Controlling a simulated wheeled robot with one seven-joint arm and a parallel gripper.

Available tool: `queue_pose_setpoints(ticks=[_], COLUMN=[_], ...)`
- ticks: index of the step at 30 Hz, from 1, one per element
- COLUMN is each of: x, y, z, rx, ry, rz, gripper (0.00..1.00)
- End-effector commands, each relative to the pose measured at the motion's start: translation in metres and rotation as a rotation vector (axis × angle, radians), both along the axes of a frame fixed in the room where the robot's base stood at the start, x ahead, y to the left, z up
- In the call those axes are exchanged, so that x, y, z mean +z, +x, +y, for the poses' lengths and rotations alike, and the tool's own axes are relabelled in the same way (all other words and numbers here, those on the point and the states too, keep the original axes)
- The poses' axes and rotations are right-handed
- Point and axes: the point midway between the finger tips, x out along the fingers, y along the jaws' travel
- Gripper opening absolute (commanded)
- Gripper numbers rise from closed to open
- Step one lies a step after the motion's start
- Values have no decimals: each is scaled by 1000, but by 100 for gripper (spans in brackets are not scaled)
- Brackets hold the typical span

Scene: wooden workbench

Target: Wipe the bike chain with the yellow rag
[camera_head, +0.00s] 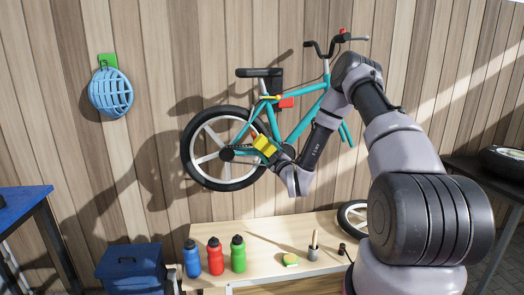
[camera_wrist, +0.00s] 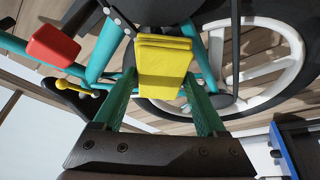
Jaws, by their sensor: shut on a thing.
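A teal bike (camera_head: 300,120) is up against the wooden wall, its rear wheel at the left. The bike chain (camera_head: 242,149) is a thin dark line beside the rear wheel hub; part of it also shows at the top of the wrist view (camera_wrist: 118,18). My gripper (camera_head: 268,150) is shut on the folded yellow rag (camera_head: 263,144), right by the chain and crank. In the wrist view the rag (camera_wrist: 165,65) sits between my green fingers. It overlaps the chain area in view; whether it touches the chain I cannot tell.
Below, a bench (camera_head: 270,270) holds blue, red and green bottles (camera_head: 215,257), a sponge (camera_head: 290,260) and a brush (camera_head: 313,246). A blue helmet (camera_head: 111,93) hangs left.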

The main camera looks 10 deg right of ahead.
Motion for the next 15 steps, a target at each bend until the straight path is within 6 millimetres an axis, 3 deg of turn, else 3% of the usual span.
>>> queue_pose_setpoints(ticks=[10,15], x=[0,0], y=[2,-8], z=[-9,-9], rx=[-8,-9], ry=[-1,0], rz=[0,2], gripper=[29,29])
